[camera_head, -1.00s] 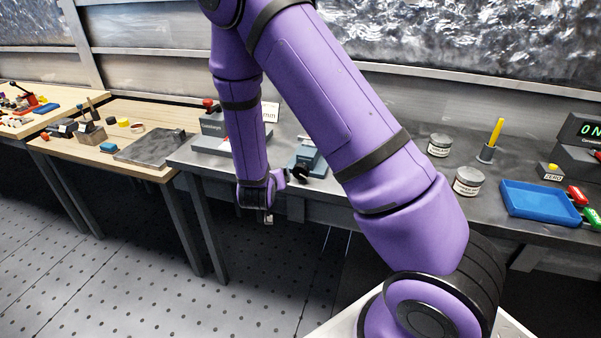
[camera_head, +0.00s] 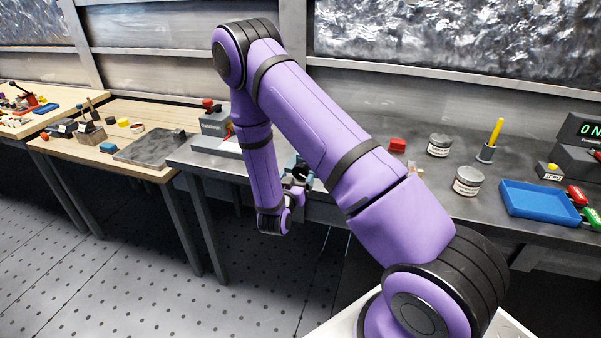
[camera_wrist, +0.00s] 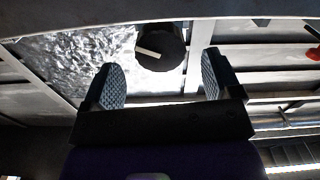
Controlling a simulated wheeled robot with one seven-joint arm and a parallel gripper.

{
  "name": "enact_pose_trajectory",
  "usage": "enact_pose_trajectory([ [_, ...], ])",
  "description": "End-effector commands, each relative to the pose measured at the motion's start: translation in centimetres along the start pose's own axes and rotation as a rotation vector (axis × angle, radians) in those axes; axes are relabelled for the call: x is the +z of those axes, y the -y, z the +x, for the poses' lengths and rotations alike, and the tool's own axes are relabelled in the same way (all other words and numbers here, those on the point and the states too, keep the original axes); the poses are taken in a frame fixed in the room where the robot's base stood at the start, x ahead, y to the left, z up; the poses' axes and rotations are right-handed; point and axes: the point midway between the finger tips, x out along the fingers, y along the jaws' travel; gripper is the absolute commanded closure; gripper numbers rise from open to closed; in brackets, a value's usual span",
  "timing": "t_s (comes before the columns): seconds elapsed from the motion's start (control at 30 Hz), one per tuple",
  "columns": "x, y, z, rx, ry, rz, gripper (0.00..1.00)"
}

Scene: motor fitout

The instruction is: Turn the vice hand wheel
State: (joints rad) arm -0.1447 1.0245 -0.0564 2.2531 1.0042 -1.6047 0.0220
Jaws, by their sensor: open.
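The vice (camera_head: 291,160) is a small blue body on the grey bench, partly hidden behind my arm. Its hand wheel (camera_head: 300,172) is dark and faces the bench's front edge. In the wrist view the hand wheel (camera_wrist: 162,50) appears as a dark round disc with a pale bar across it, beyond my fingertips and roughly centred between them. My gripper (camera_wrist: 160,66) is open and empty, its two ridged pads apart on either side of the disc. In the head view my gripper (camera_head: 297,190) is close to the wheel, partly hidden; contact cannot be told.
A grey device with a red knob (camera_head: 212,122) stands left of the vice. The floor before the bench is clear.

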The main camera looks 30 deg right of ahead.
Motion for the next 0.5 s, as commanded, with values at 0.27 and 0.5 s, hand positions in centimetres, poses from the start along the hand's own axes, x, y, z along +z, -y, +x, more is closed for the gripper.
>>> enact_pose_trajectory([
  [0.27,0.0,0.0,3.8,0.001,0.0,0.001,0.16],
  [0.5,0.0,0.0,4.7,-0.001,0.001,0.0,0.16],
])
